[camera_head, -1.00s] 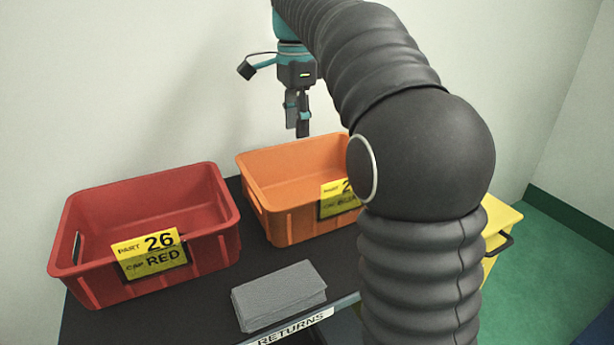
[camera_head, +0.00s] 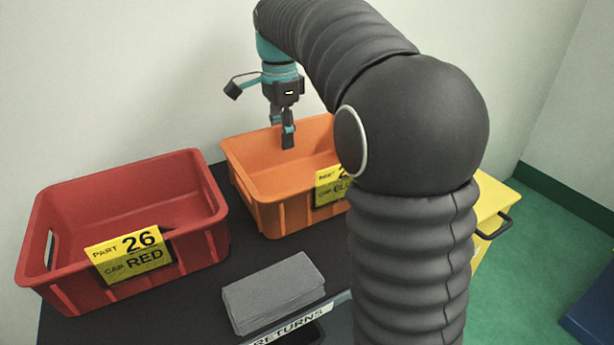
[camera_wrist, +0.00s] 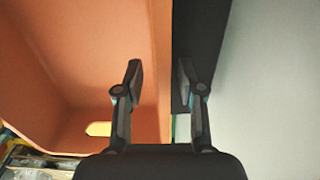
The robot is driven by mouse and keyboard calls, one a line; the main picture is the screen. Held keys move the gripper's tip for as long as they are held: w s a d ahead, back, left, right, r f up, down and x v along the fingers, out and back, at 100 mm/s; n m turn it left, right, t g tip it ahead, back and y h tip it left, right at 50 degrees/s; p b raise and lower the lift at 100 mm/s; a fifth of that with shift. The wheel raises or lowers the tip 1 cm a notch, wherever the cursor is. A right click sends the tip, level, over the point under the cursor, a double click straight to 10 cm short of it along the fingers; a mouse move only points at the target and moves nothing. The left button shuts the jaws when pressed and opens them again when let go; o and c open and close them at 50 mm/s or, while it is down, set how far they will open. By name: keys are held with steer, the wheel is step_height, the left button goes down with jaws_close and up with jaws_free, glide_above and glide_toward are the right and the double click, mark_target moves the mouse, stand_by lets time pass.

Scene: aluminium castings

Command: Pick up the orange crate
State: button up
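The orange crate (camera_head: 290,205) stands on the dark table, behind the grey stack, with a yellow label on its front. My arm hides its right end. My gripper (camera_head: 287,140) points down at the crate's far wall. In the wrist view my gripper (camera_wrist: 161,82) is open, with one finger on each side of the wall's rim. The orange crate (camera_wrist: 70,60) fills the left of that view, and the left finger is over its inside. I cannot tell how far the fingertips reach below the rim, and no grip on the wall shows.
A red crate (camera_head: 75,210) labelled "26 RED" stands to the left, with a narrow gap. A grey stack (camera_head: 273,290) lies in front on the dark table (camera_head: 205,305). A yellow container (camera_head: 487,205) is at the right. A pale wall (camera_head: 120,70) rises close behind.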

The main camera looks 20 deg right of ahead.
mark_target(285, 163)
step_height(285, 163, down, 5)
steer(key=shift+d, duration=0.15)
jaws_close()
